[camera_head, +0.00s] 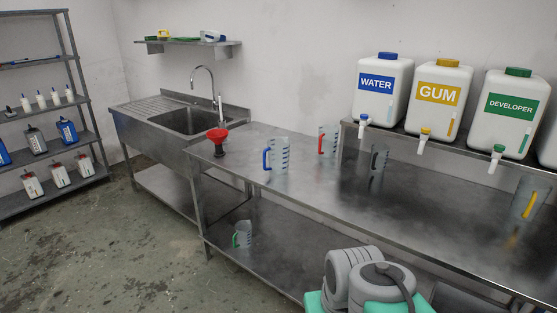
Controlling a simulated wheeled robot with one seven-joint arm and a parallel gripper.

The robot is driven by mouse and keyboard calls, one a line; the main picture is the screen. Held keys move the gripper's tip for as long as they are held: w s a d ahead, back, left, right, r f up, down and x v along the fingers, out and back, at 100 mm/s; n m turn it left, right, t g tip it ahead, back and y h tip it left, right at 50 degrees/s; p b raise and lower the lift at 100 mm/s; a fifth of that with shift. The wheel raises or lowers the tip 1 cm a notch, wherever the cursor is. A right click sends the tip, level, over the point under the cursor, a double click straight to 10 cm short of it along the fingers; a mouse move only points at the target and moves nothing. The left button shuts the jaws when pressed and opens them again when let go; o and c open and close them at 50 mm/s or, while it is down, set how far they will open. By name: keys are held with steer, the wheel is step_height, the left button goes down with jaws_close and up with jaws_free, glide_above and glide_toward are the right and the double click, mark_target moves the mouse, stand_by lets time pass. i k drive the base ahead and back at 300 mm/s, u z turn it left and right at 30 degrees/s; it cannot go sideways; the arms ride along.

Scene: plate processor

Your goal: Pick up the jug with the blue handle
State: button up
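The jug with the blue handle (279,154) stands upright on the steel table, left of the table's middle. It is clear with dark markings, and its blue handle is on its left side. My gripper is not in view. Only folded grey and teal parts of my own arm show at the bottom of the picture, well in front of the jug and apart from it.
A jug with a red handle (331,140) and a dark-handled jug (379,158) stand to the right. Labelled containers (438,97) stand on a raised shelf. The table's front edge (330,215) is clear.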

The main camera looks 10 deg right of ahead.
mark_target(277, 150)
steer(key=u, duration=0.3)
steer(key=i, duration=0.65)
steer(key=u, duration=0.85)
steer(key=i, duration=1.65)
steer(key=u, duration=0.05)
